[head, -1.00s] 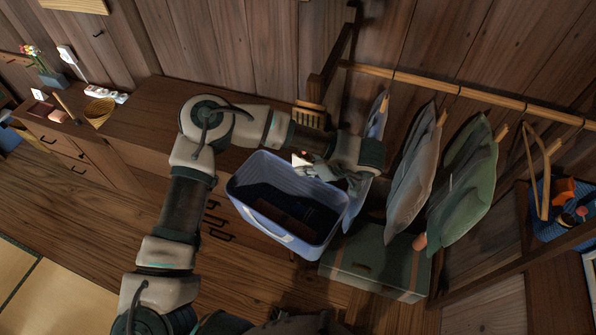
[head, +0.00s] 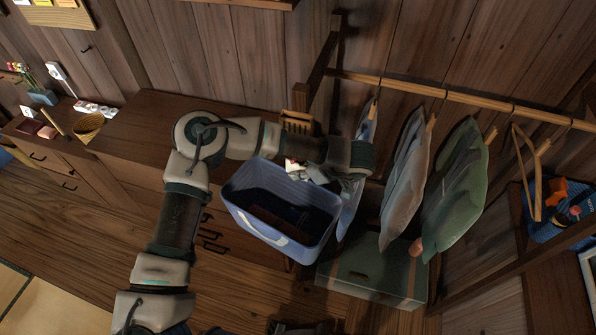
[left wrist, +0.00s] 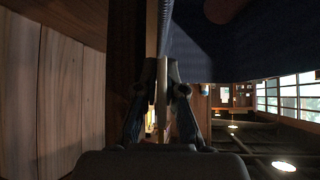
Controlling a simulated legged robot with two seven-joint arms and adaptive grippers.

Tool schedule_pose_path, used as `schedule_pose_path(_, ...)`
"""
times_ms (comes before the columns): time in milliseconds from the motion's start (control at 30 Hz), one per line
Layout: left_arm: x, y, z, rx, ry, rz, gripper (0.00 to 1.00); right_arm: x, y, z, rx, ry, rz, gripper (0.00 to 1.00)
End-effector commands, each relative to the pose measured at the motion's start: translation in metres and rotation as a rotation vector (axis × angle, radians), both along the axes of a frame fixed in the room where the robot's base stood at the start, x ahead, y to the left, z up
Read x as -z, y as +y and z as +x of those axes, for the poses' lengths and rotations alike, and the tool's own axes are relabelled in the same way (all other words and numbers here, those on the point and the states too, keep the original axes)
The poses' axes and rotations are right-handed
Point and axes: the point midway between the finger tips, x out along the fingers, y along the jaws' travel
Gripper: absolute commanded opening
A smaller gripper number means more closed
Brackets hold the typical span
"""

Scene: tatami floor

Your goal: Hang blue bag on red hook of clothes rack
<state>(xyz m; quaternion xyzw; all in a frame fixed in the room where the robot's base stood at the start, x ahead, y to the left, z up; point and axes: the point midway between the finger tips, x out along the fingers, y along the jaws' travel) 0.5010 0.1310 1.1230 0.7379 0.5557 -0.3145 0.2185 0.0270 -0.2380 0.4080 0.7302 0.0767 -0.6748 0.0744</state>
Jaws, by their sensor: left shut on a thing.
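The blue bag (head: 240,222), box-like with an open dark top and a pale handle on its front, hangs tilted in the middle of the head view. My left gripper (head: 308,172) is at its far right rim. In the left wrist view my left gripper (left wrist: 162,80) is shut on a thin pale strip, apparently the bag's rim or handle; dark blue cloth of the bag (left wrist: 255,45) fills the upper right. The clothes rack's wooden rail (head: 455,95) runs along the wall at right. A reddish knob (head: 416,245) shows by the garments; I cannot tell if it is the red hook.
A grey garment (head: 404,185) and a green garment (head: 460,185) hang from the rail, with a bluish one behind my wrist. A green-grey box (head: 370,272) sits below them. A wooden chest (head: 150,125) stands left of the bag. Open floor lies at the lower left.

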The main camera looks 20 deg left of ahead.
Motion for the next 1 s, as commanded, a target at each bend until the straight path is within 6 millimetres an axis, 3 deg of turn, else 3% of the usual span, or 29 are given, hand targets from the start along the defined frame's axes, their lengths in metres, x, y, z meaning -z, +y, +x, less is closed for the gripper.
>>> schedule_pose_path(167,-0.0013,0.0001,0.0001,0.001,-0.002,-0.001,0.00,-0.0002,-0.0076,0.0002,-0.001,0.000,-0.009,1.00)
schedule_pose_path(300,-0.0011,0.0011,0.0003,0.000,-0.002,-0.002,0.35,-0.0002,-0.0098,0.0004,-0.002,0.000,-0.011,1.00)
schedule_pose_path(333,-0.0011,0.0012,0.0004,0.000,-0.002,-0.002,0.37,-0.0002,-0.0098,0.0005,-0.002,0.000,-0.011,1.00)
schedule_pose_path(1000,-0.0071,-0.0040,0.0024,-0.002,-0.010,-0.003,0.37,-0.0004,-0.0042,0.0007,-0.001,0.000,-0.006,1.00)
